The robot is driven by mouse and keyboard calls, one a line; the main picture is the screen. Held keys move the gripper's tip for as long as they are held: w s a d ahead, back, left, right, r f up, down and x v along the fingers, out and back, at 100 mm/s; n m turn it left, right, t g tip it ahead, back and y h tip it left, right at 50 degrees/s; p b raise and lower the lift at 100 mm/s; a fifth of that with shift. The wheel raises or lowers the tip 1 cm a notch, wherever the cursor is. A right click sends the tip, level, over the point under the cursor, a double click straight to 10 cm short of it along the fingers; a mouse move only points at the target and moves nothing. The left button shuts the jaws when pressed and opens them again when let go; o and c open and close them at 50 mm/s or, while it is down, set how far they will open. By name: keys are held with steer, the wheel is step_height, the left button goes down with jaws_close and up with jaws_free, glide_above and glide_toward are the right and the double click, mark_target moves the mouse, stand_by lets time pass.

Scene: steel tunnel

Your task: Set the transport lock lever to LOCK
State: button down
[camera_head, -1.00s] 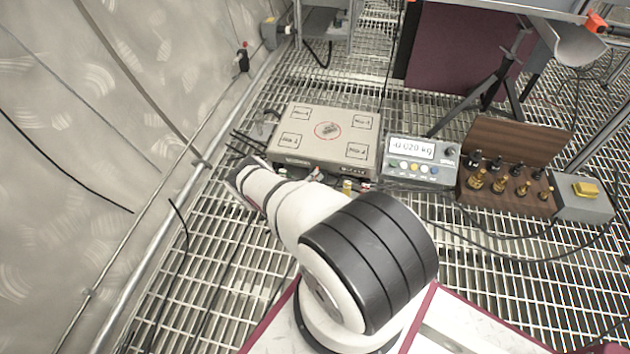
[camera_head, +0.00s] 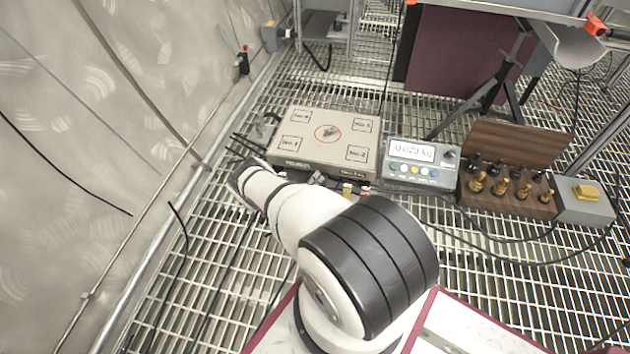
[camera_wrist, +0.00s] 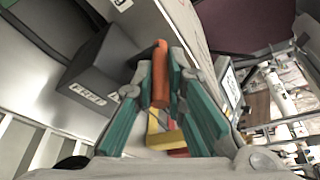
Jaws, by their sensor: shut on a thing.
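The lever's pivot is hidden behind the fingers. In the head view my arm hides the gripper and the lever, which sit near the front left of the weighing platform (camera_head: 285,145).
Right of the platform stand a display unit (camera_head: 418,163) reading about -0.023 kg, a wooden case (camera_head: 515,140) with brass weights and a grey box (camera_head: 583,203) with a yellow top. Cables lie on the grating floor. A curved wall (camera_head: 90,200) bounds the left.

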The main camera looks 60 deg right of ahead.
mark_target(325, 184)
steer(key=n+t+y, duration=0.1)
steer(key=n+t, duration=0.1)
steer(key=t, duration=0.1)
steer(key=s+d+n+t+y, duration=0.1)
steer(key=n+t+y, duration=0.1)
steer(key=n+t, duration=0.1)
steer(key=s+d+n+t+y, duration=0.1)
steer(key=n+t, duration=0.2)
steer(key=shift+s+d+y, duration=0.1)
steer(key=shift+s+y, duration=0.05)
steer(key=shift+y, duration=0.25)
steer(key=shift+d+n+t+y, duration=0.2)
steer(key=shift+n+t+y, duration=0.5)
steer(key=shift+n+y, duration=0.2)
steer(key=shift+d+n+t+y, duration=0.2)
steer(key=shift+n+t+y, duration=0.5)
steer(key=shift+n+y, duration=0.15)
steer(key=c, duration=1.9)
jaws_free()
steer(key=v, duration=1.1)
steer(key=shift+s, duration=0.4)
steer(key=shift+a, duration=0.1)
